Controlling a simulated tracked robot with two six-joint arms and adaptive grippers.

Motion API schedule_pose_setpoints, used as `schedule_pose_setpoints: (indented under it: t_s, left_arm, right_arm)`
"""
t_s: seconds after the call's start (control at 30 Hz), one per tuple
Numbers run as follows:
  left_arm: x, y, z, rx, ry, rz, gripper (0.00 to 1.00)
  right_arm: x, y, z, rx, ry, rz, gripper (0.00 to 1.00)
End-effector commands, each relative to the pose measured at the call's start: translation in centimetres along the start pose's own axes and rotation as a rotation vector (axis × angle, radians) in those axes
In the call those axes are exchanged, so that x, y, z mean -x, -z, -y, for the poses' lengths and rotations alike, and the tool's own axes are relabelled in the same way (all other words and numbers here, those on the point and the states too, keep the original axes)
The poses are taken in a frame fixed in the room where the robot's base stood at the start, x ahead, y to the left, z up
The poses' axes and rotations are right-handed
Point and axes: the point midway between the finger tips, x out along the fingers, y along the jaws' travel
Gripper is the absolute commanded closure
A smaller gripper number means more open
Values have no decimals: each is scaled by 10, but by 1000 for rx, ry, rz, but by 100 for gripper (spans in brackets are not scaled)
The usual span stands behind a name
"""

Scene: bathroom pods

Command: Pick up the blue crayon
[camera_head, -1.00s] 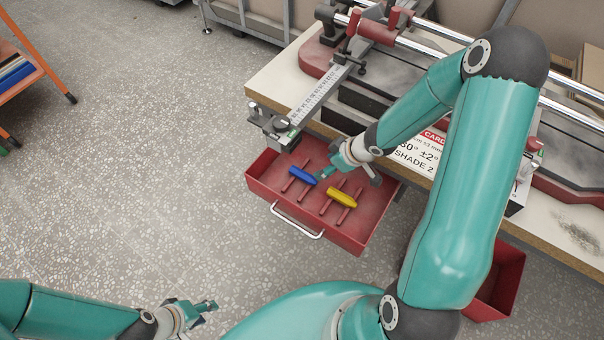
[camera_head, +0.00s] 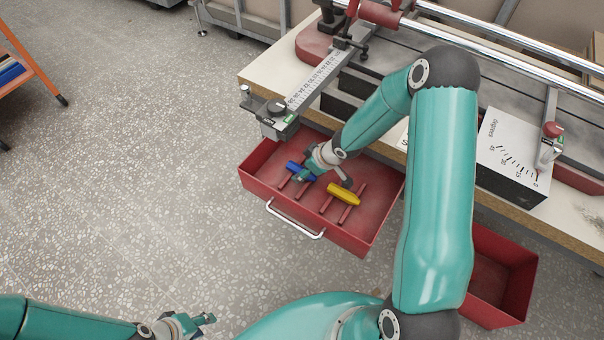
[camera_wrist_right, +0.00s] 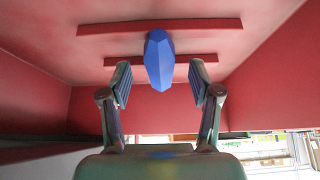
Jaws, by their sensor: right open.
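The blue crayon (camera_head: 294,166) lies across two red ribs in the open red drawer (camera_head: 256,164). In the right wrist view the blue crayon (camera_wrist_right: 159,60) sits between the two fingertips, with clear space on both sides. My right gripper (camera_wrist_right: 160,84) is open around its near end and not touching it. In the head view my right gripper (camera_head: 307,175) partly covers the crayon. A yellow crayon (camera_head: 343,193) lies on ribs to the right in the same drawer. My left gripper (camera_head: 206,325) is empty at the lower left, away from the drawer; its fingers appear apart.
The drawer's metal handle (camera_head: 294,220) faces the front. A workbench (camera_head: 255,77) with a ruler arm (camera_head: 322,78) overhangs the drawer's back. Another open red drawer (camera_head: 503,275) is at the lower right.

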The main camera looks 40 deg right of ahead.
Motion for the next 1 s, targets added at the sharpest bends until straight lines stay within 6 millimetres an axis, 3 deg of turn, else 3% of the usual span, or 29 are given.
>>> schedule_pose_setpoints:
  t_s: [0.07,0.3,0.7,1.0]
  left_arm:
    - [-6,0,2,0,0,0,60]
    - [-4,0,2,0,0,0,60]
    - [-4,0,2,0,0,0,60]
    - [-4,0,1,0,0,0,60]
  right_arm:
    - [-8,-1,0,2,0,0,38]
    - [-8,0,0,2,0,0,38]
    - [-8,0,0,1,0,0,100]
    - [-7,1,0,2,0,-1,100]
